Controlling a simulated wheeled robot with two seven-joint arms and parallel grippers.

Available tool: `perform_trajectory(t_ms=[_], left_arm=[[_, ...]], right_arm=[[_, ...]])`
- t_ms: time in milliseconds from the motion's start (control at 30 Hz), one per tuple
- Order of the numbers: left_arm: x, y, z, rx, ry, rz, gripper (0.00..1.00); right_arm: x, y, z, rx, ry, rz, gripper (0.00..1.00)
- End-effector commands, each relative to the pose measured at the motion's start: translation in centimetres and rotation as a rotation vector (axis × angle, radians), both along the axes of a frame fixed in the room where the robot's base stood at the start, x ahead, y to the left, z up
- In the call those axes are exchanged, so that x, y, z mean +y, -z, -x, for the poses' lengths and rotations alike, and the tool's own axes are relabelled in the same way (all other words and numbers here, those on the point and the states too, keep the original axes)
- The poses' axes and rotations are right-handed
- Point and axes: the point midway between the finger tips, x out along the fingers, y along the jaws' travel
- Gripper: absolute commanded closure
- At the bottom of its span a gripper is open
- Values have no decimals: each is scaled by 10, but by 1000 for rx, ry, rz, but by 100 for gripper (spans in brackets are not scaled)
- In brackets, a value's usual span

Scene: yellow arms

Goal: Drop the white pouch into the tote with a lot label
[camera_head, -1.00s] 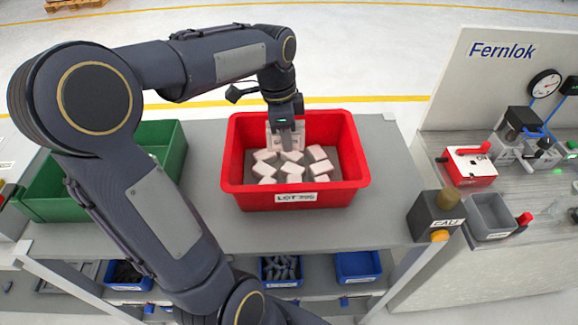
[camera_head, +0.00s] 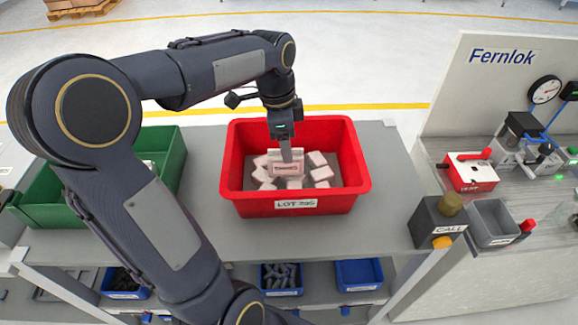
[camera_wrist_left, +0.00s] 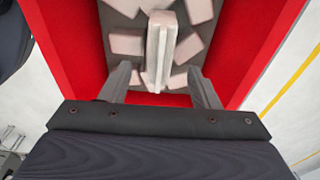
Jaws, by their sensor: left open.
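The red tote (camera_head: 295,205) stands on the grey bench with a white label starting "LOT" on its front; its digits are hard to read. My left gripper (camera_head: 285,152) points down into it. A white pouch (camera_head: 286,169) with a red-printed face stands on edge below the gripper, among other pale pouches. In the left wrist view, my left gripper (camera_wrist_left: 160,75) is open, with a clear gap between each finger and the upright pouch (camera_wrist_left: 160,45). Whether the pouch touches those beneath it is hard to tell. My right gripper is not in view.
A green tote (camera_head: 165,150) stands at the left, partly hidden by my left arm. A call box (camera_head: 437,222) and a grey bin (camera_head: 490,222) are at the right. Blue bins (camera_head: 358,274) sit on the shelf below. Bare bench lies right of the red tote.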

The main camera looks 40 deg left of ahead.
Motion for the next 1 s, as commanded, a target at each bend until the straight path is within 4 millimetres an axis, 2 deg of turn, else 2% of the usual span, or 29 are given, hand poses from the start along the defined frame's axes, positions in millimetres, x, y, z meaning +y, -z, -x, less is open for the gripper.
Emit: perform_trajectory(t_ms=[200,400,1000], left_arm=[[3,-39,2,-6,0,-1,44],[6,-63,5,-3,1,0,44],[6,-68,6,-1,1,1,44]], right_arm=[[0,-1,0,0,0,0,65],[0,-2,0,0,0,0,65],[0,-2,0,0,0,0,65]])
